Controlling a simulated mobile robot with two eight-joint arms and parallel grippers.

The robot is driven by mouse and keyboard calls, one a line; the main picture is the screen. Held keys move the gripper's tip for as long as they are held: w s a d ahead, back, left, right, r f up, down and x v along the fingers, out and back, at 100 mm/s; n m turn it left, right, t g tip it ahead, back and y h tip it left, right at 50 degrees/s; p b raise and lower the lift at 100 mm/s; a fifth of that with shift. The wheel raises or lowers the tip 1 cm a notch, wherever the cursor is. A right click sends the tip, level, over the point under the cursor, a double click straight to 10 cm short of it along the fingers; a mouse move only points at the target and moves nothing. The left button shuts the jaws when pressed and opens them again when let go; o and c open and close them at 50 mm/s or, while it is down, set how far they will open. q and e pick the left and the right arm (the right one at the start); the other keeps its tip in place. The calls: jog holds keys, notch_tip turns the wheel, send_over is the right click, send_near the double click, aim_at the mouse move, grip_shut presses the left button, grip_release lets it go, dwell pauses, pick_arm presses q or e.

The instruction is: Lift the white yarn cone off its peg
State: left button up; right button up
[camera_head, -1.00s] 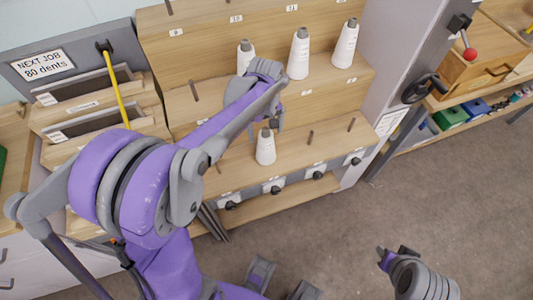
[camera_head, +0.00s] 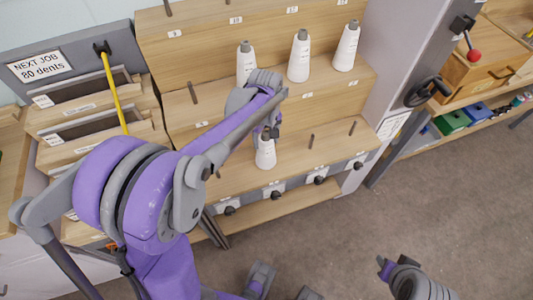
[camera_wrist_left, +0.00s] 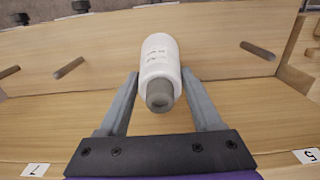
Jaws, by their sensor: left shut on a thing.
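The white yarn cone (camera_head: 265,154) with a grey tip stands on the lowest step of the wooden rack. My left gripper (camera_head: 268,134) is at its top, reaching down from the left. In the left wrist view my left gripper (camera_wrist_left: 162,105) is shut on the white yarn cone (camera_wrist_left: 160,62), one finger along each side, with the grey tip facing the camera. The cone's base and its peg are hidden, so I cannot tell whether it is clear of the peg. The end of my right arm shows at the lower right, away from the rack; its jaws are unclear.
Three more white cones (camera_head: 299,57) stand on a higher step. Bare pegs (camera_head: 311,141) stick up beside the held cone, and two flank it in the wrist view. Dark knobs (camera_head: 320,180) line the rack's front. The floor (camera_head: 400,220) at the right is clear.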

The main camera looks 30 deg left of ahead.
pick_arm(q)
notch_tip(320, 180, up, 11)
jog(key=p, duration=0.7)
dwell(0.7)
